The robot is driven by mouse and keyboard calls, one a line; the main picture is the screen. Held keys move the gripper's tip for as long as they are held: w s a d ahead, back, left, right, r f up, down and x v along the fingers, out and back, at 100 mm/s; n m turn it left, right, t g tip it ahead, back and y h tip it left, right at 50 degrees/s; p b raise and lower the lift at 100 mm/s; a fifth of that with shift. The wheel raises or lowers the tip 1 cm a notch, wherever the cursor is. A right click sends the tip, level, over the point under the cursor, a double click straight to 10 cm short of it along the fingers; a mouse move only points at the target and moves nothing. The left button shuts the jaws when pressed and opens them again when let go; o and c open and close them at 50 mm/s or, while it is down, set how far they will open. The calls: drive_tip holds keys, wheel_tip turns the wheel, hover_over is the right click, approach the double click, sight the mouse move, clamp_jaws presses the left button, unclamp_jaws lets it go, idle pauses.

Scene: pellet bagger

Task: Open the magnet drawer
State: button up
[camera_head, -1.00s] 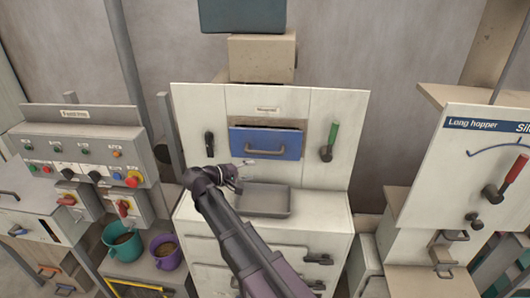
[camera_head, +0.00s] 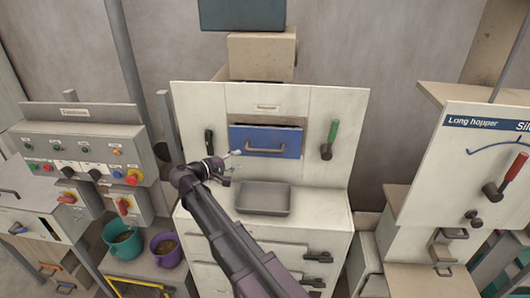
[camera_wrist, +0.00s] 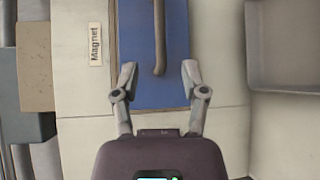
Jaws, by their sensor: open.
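The magnet drawer (camera_head: 284,137) is a blue panel in the middle of the white cabinet front, below a small label (camera_head: 267,107). Its bar handle (camera_head: 266,151) runs across it. A dark gap shows above the panel; I cannot tell whether the drawer is slightly out. My gripper (camera_head: 233,168) is at the drawer's lower left, open and empty. In the wrist view the drawer (camera_wrist: 137,40) appears turned on its side, with the label "Magnet" (camera_wrist: 95,45) at left. The handle's end (camera_wrist: 159,65) shows between the spread fingertips (camera_wrist: 159,70); contact cannot be told.
A grey tray (camera_head: 264,211) sits on the ledge just below the drawer. A black-handled lever (camera_head: 209,143) is left of the drawer and a green-handled lever (camera_head: 331,138) is right. A control box (camera_head: 85,150) and two mugs (camera_head: 165,250) stand to the left.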

sight(263, 152)
drive_tip(key=b+x, duration=0.1)
drive_tip(key=x, duration=1.1)
drive_tip(key=shift+d+b, duration=0.2)
drive_tip(key=shift+b, duration=0.1)
clamp_jaws()
